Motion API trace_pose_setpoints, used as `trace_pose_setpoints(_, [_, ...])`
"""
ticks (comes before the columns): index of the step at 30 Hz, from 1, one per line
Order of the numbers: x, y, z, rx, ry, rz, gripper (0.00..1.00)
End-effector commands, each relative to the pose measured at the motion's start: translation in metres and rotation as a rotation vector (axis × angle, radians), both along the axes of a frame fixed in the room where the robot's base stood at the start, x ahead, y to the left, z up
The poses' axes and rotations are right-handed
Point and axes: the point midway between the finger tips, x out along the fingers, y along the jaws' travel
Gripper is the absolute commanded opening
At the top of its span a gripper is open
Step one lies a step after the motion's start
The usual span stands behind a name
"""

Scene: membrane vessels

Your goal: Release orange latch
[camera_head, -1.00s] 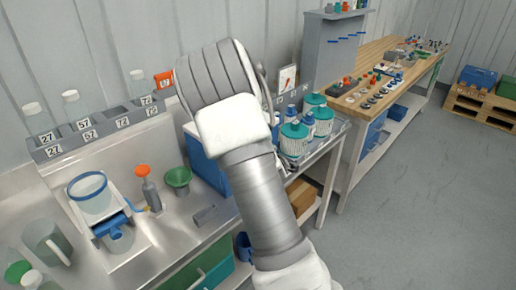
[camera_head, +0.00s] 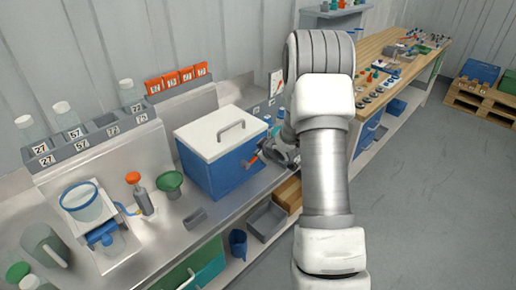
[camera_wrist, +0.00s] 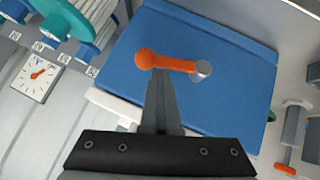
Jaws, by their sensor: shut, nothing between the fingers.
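The orange latch (camera_wrist: 172,62) is a short bar with a round knob at one end and a grey pivot at the other, on the blue side of a box. In the head view, the latch (camera_head: 251,161) shows small on the right side of the blue box (camera_head: 215,172), which has a closed white lid (camera_head: 220,133) with a grey handle. My gripper (camera_wrist: 158,74) is shut and empty, with its fingertips at the latch close to the knob end. Whether they touch it, I cannot tell. In the head view, my arm partly hides the gripper.
Teal-topped vessels (camera_wrist: 75,15) and a dial (camera_wrist: 38,75) are at the left of the wrist view. A wooden bench (camera_head: 385,50) lies beyond my arm.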

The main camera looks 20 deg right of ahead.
Motion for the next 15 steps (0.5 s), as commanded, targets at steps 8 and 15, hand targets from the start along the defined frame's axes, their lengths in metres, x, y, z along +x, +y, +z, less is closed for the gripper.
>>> trace_pose_setpoints(8, [0.003,-0.009,-0.008,-0.002,-0.004,-0.003,0.0])
trace_pose_setpoints(15, [0.004,-0.011,-0.011,-0.003,-0.004,-0.002,0.0])
